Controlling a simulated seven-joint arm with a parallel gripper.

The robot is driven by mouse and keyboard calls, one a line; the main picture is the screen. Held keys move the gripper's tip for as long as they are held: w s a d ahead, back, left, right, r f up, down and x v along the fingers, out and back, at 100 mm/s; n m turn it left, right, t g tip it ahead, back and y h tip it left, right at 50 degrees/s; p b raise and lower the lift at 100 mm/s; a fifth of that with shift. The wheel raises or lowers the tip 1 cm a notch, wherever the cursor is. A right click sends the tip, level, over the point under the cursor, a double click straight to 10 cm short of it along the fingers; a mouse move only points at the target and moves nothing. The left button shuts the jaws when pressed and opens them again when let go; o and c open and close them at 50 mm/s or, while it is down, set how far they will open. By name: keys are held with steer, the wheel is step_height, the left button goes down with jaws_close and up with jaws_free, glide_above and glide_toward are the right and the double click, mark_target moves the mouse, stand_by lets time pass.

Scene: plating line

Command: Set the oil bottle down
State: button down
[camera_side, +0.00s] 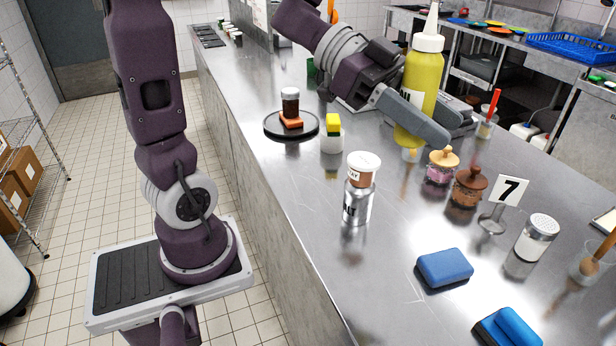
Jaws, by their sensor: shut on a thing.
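The oil bottle (422,78) is a tall yellow squeeze bottle with a white cap and nozzle, close to upright. My gripper (436,122) is shut around its lower body, one grey finger crossing in front of it. A bit of yellow base shows below that finger, over the steel counter (310,215). A pale yellow patch lies just under it, perhaps a reflection. I cannot tell whether the base touches the counter. The bottle's far side and part of its label are hidden.
Close by stand a pink jar (441,166), a brown jar (468,187) and a cup with a red handle (486,123). A dark plate (272,128) is left.

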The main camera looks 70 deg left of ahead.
steer(key=w+a+f+n+t+y, duration=0.25)
steer(key=w+a+n+y, duration=0.2)
steer(key=a, duration=0.45)
steer(key=w+a+f+n+t+y, duration=0.1)
steer(key=w+a+f+n+y, duration=0.3)
steer(key=a+n+y, duration=0.3)
steer(key=w+a+f+n+t+y, duration=0.2)
steer(key=w+a+f+n+y, duration=0.15)
steer(key=a, duration=0.65)
steer(key=s+a+r+n+g+y, duration=0.35)
steer(key=s+a+n+y, duration=0.3)
steer(key=a, duration=0.35)
steer(key=s+a+r+n+g+y, duration=0.1)
steer(key=s+r+n+g+y, duration=0.2)
steer(key=s+r+n+g, duration=0.3)
steer(key=shift+m+t, duration=0.55)
steer(key=shift+t, duration=0.05)
steer(key=f, duration=1.8)
steer(key=s+f, duration=0.1)
steer(key=f, duration=0.8)
steer(key=shift+a+f, duration=0.25)
steer(key=shift+f, duration=0.1)
steer(key=shift+f, duration=0.15)
